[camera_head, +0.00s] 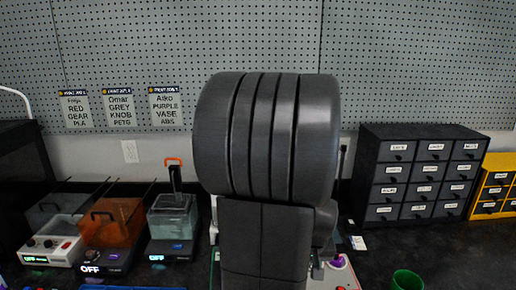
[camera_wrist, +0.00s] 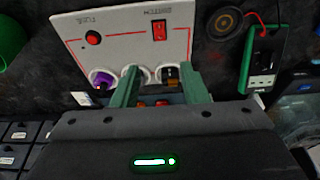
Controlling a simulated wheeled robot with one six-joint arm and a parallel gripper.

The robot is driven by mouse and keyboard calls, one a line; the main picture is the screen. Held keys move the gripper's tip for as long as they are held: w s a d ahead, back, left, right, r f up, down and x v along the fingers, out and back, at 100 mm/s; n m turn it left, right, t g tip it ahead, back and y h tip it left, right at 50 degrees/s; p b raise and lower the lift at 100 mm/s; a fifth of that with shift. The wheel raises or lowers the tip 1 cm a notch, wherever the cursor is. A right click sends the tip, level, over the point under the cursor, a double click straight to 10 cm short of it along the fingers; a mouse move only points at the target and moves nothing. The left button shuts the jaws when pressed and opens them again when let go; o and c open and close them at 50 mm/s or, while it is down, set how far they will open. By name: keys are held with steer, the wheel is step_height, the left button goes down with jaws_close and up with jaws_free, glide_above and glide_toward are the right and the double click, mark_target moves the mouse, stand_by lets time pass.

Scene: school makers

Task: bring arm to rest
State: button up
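My arm (camera_head: 268,140) fills the middle of the head view, a dark ribbed link standing upright in front of the pegboard. It hides my gripper there. In the wrist view my gripper (camera_wrist: 158,68) shows two green fingers, spread apart with nothing seen held between them. Beyond the fingertips is a white control panel (camera_wrist: 120,38) with a red button, a red switch and several round sockets or knobs along its near edge. I cannot tell how close the fingertips are to it.
A dark drawer cabinet (camera_head: 375,170) and a yellow one (camera_head: 491,190) stand at right. A green cup (camera_head: 407,280) is at front right. Several small machines, including an orange-covered one (camera_head: 112,225), stand at left. A green meter (camera_wrist: 262,60) lies right of the panel.

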steer(key=x, duration=1.3)
steer(key=shift+f, duration=0.2)
steer(key=shift+r+p, duration=0.25)
steer(key=shift+p, duration=0.15)
steer(key=g+p, duration=0.1)
steer(key=p, duration=0.2)
steer(key=g+p, duration=0.2)
steer(key=p, duration=0.1)
steer(key=shift+w, duration=0.4)
steer(key=shift+w+r, duration=0.15)
steer(key=shift+r, duration=0.05)
step_height(320, 180, up, 13)
steer(key=b, duration=0.1)
steer(key=shift+f+b, duration=0.15)
steer(key=shift+b, duration=0.2)
steer(key=shift+s, duration=0.25)
